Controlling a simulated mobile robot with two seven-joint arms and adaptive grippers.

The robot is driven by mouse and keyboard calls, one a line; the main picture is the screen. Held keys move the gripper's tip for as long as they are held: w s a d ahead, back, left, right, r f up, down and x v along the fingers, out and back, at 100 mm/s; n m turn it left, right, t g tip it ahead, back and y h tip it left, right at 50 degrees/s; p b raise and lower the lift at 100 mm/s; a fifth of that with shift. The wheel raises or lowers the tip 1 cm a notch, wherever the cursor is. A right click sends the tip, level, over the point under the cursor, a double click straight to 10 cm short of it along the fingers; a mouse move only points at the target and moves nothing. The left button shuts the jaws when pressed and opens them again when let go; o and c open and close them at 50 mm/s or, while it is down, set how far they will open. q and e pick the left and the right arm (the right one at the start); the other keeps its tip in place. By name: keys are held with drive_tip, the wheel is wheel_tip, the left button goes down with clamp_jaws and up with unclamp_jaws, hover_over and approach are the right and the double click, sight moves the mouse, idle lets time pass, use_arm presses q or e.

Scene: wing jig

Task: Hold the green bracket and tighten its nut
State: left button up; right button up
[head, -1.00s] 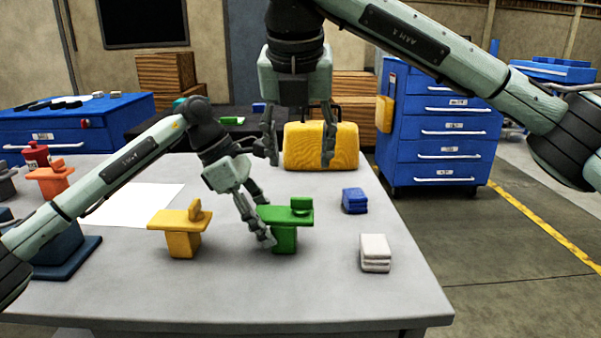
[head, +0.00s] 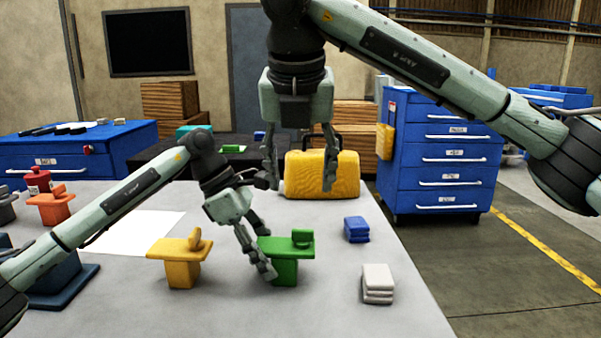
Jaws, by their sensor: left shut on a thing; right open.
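The green bracket (head: 287,268) stands upright on the grey table, with a flat top plate and a green rounded nut (head: 302,237) on top toward its right side. My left gripper (head: 266,264) reaches down from the left and is shut on the bracket at its left side. Part of the bracket's left edge is hidden behind the fingers. My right gripper (head: 300,186) is open and empty, pointing down above the bracket and in front of the yellow case.
A yellow bracket (head: 181,272) stands left of the green one. Blue blocks (head: 356,229) and white blocks (head: 377,284) lie to the right. The yellow case (head: 338,176) stands behind. A white sheet (head: 130,232) and an orange bracket (head: 53,207) are at left.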

use_arm(q)
drive_tip(key=o, duration=1.7)
drive_tip(key=shift+c, duration=0.2)
